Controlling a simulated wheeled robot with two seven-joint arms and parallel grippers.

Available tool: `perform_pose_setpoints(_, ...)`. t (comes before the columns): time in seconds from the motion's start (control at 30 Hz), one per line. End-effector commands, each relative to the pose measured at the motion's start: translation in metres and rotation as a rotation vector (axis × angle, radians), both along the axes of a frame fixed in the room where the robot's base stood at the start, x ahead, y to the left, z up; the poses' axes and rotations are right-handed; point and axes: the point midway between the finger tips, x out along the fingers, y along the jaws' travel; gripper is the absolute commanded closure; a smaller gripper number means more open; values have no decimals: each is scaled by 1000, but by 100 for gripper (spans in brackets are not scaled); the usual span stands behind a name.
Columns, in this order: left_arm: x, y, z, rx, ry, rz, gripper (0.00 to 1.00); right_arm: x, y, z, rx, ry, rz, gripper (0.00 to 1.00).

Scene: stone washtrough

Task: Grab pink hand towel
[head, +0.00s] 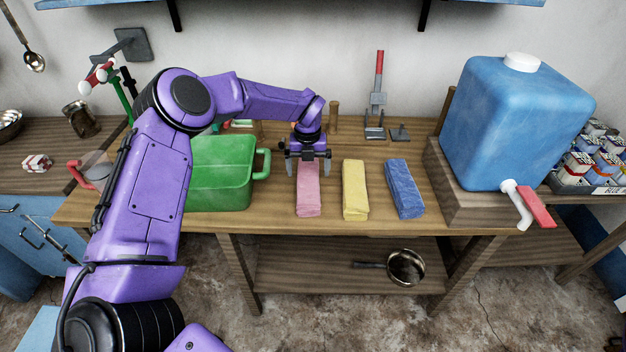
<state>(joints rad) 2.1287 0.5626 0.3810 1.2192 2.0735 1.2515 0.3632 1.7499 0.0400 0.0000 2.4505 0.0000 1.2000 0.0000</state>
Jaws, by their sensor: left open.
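The pink hand towel (308,196) lies folded in a long strip on the wooden table, left of a yellow towel (355,190) and a blue towel (404,189). My left gripper (308,170) is over the far end of the pink towel, pointing down. Its fingers are apart, one on each side of the towel. The gripper hides the towel's far end, and I cannot tell whether the fingers touch it. My right gripper is not in view.
A green basin (222,172) stands close left of the pink towel, its handle near my gripper. A blue water container (515,125) with a red tap stands at the right. Metal clamps (376,110) stand behind the towels. A pan (405,267) lies on the lower shelf.

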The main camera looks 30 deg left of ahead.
Motion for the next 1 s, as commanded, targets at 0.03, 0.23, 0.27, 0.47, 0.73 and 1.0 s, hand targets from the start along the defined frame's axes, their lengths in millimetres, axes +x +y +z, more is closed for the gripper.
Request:
perform_pose_setpoints(0.03, -2, 3, -6, 1, 3, 4, 0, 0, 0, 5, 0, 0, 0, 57)
perform_pose_setpoints(0.23, 0, 4, -30, 3, 3, 8, 0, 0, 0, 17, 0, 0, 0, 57)
perform_pose_setpoints(0.27, 1, 3, -35, 4, 4, 8, 0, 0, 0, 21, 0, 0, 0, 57)
perform_pose_setpoints(0.47, 6, 0, -67, 1, 0, 5, 0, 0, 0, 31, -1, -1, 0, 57)
perform_pose_setpoints(0.73, 6, 0, -72, 1, -2, 4, 10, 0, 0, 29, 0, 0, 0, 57)
perform_pose_setpoints(1.0, 7, -1, -71, 1, -2, 3, 59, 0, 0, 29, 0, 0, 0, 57)
